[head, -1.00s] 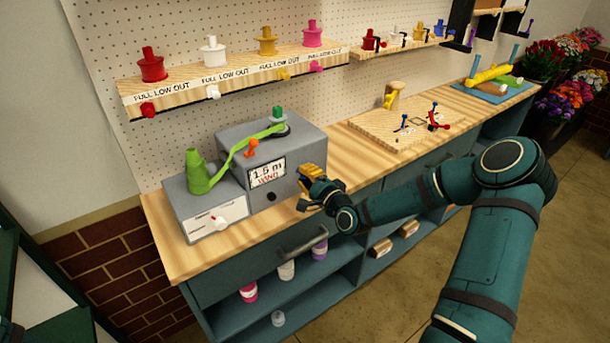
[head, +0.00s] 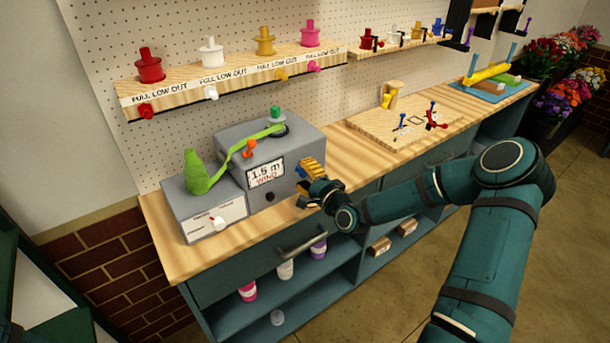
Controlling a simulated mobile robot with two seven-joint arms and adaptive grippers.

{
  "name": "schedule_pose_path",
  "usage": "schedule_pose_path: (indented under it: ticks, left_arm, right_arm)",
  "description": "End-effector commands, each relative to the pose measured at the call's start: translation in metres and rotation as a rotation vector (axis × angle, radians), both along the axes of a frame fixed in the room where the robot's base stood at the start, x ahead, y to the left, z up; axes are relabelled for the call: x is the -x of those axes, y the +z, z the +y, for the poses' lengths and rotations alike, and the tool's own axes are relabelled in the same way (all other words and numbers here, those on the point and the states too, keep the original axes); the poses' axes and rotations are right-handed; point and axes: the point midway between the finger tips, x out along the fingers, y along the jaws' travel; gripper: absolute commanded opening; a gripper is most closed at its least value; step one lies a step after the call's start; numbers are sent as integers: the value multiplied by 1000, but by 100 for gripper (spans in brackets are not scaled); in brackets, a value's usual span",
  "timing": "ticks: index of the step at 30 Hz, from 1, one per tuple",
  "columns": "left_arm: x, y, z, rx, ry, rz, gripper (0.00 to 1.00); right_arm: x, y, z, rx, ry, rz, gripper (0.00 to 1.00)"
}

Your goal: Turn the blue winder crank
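The grey winder box (head: 226,142) stands on the bench, with a display reading 1.5 m WIND (head: 266,173) on its front. A green-knobbed part (head: 276,115) stands on its top. A green ribbon (head: 236,155) runs from there past an orange piece (head: 249,148) to a green cone-like shape (head: 197,178) on the lower box. I cannot make out a blue crank on the winder; its right side is partly behind my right gripper. My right gripper (head: 311,170), with yellow fingers, is beside the box's right front edge. Its finger gap and any contact are unclear. My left gripper is out of view.
The lower grey box (head: 182,211) has a white panel and red-and-white knob. A wooden board (head: 385,127) to the right carries small red and blue-topped parts (head: 433,117). A spool shelf (head: 235,75) hangs above the winder. A drawer handle (head: 302,240) sticks out below the bench.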

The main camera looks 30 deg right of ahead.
Motion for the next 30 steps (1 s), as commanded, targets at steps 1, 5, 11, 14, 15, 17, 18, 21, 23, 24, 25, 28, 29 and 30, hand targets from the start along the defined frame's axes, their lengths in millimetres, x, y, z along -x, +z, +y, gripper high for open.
schedule_pose_path:
  ticks: [1, 5, 11, 14, 15, 17, 18, 21, 23, 24, 25, 28, 29, 30]
  left_arm:
    - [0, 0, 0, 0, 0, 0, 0]
    - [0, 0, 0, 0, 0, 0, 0]
    - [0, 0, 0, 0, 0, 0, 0]
    - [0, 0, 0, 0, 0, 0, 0]
    - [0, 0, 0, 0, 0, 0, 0]
    - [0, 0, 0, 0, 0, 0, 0]
    - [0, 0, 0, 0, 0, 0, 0]
    - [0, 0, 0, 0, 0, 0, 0]
    - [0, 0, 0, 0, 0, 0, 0]
    - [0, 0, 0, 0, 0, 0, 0]
    - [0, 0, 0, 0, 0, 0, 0]
    - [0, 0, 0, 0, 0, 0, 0]
    - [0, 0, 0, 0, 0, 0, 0]
    - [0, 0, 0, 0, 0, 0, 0]
  right_arm:
    - [0, 0, 1, 0, 1, 0, 54]
    - [1, 0, 1, 0, 2, 0, 54]
    - [22, 0, -2, 1, 0, 2, 54]
    - [42, 0, -4, 2, -2, 2, 54]
    - [51, 0, -4, 1, -1, 3, 54]
    - [63, 0, -6, 1, -2, 2, 54]
    - [72, 0, -6, 0, -2, 3, 54]
    - [90, 0, -8, 2, -2, 2, 54]
    - [99, 0, -8, 0, -2, 3, 54]
    - [104, 0, -9, 1, -2, 2, 54]
    - [108, 0, -9, 1, -1, 1, 54]
    - [116, 0, -9, 0, -1, 1, 54]
    - [117, 0, -9, 0, -1, 1, 54]
    - [119, 0, -9, 0, 0, 1, 54]
